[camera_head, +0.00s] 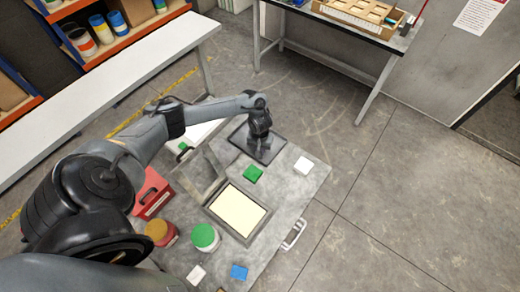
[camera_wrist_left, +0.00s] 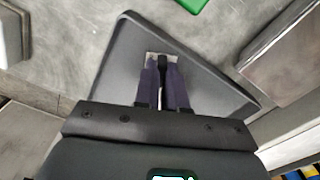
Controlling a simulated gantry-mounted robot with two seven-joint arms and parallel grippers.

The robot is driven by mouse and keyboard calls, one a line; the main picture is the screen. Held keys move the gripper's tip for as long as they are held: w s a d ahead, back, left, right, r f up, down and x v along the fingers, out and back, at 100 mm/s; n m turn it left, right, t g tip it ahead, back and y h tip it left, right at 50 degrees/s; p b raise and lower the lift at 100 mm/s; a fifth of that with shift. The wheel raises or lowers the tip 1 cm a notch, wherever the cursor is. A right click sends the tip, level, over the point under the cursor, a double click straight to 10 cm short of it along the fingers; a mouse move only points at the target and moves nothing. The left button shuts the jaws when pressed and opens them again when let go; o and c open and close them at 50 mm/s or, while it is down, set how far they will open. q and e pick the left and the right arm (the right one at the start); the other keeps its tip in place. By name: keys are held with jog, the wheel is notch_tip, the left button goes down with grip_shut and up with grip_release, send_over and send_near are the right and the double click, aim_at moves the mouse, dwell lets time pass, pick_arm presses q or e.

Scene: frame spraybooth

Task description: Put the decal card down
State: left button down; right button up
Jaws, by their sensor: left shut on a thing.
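My left gripper (camera_head: 260,142) reaches over the dark tray (camera_head: 272,156) at the back of the grey table. In the left wrist view the fingers of my left gripper (camera_wrist_left: 163,72) are closed on a small pale piece, the decal card (camera_wrist_left: 151,56), of which only edges show around the fingertips. The card is over the floor of the dark tray (camera_wrist_left: 122,62); I cannot tell whether it touches it. My right gripper is not in view.
A white bench (camera_head: 110,80) stands behind.

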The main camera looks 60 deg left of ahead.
pick_arm(q)
jog(key=c, duration=1.2)
grip_release()
